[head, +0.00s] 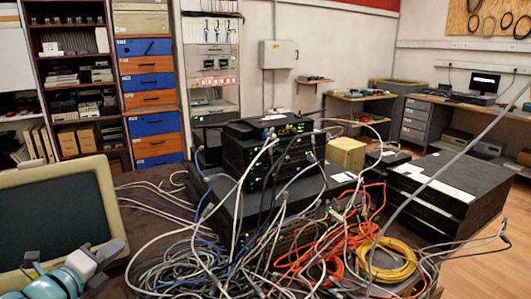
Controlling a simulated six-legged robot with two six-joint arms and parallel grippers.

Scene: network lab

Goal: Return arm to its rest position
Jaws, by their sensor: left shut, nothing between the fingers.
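My left gripper (104,252) shows at the lower left, with my teal and white wrist behind it. Its grey fingers are together and hold nothing. It is in front of the lower right corner of an old beige monitor (112,205) with a dark screen. I cannot tell whether it touches the monitor. My right arm and gripper are out of the picture.
A table bears stacked black network devices (268,150), tangled grey cables (215,262), orange cables (325,262) and a yellow cable coil (388,260). Flat black units (432,195) lie at the right. Shelves (72,70) and blue and orange drawers (147,90) stand behind. Wooden floor shows at the right.

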